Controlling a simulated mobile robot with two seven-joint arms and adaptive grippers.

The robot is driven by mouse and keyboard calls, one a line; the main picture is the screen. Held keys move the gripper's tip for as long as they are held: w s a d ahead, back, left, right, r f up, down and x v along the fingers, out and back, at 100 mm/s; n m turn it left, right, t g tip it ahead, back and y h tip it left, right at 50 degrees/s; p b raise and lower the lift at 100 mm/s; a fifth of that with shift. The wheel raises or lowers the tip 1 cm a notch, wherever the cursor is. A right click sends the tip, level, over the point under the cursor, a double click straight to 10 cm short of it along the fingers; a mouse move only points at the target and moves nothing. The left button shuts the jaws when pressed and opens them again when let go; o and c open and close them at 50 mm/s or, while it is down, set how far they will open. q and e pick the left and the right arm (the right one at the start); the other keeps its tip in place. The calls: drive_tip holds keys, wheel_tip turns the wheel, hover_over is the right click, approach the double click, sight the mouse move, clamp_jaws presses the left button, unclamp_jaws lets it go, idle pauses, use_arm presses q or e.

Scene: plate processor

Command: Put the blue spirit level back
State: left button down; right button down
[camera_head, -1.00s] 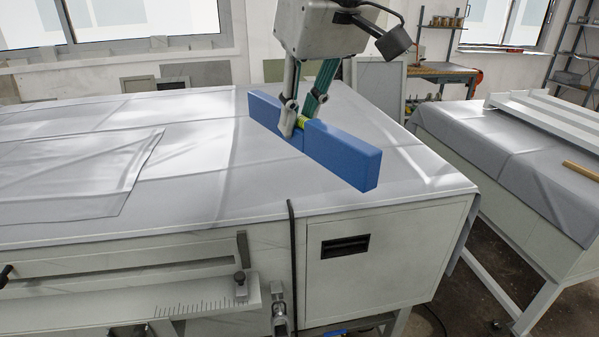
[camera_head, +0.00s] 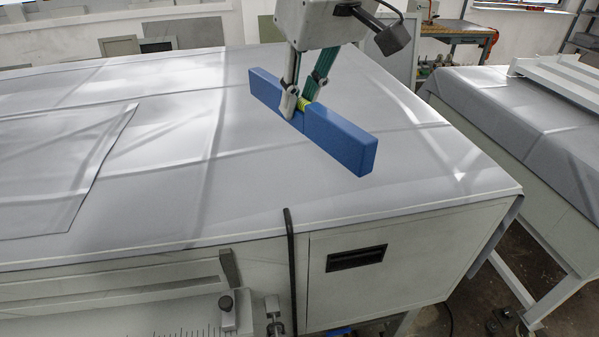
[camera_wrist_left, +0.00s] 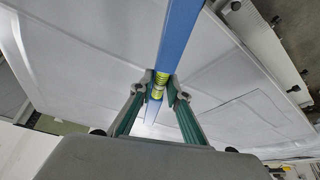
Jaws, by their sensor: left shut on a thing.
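The blue spirit level (camera_head: 338,139) is a long blue bar with a yellow-green vial at its middle. My left gripper (camera_head: 297,108) is shut on it at the vial and holds it over the grey-covered table (camera_head: 240,190). The level slants from upper left to lower right in the head view. How far it is above the table is hard to tell. In the left wrist view the level (camera_wrist_left: 181,32) runs between the two fingertips of the left gripper (camera_wrist_left: 159,88), with the vial between them. My right gripper is not in view.
A grey sheet (camera_head: 55,165) lies flat on the left of the table. The rest of the tabletop is clear. A second covered table (camera_head: 520,120) with white beams stands at the right across a gap. A dark upright rod (camera_head: 291,270) stands at the front edge.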

use_arm(q)
wheel_tip(320, 180, down, 10)
drive_tip(key=shift+w+r+b, duration=0.15)
drive_tip(key=shift+r+b, duration=0.1)
drive_tip(key=shift+b, duration=0.35)
wheel_tip(320, 180, down, 4)
drive_tip(key=shift+r, duration=0.1)
drive_tip(key=c, duration=2)
unclamp_jaws()
drive_tip(key=shift+o, duration=0.4)
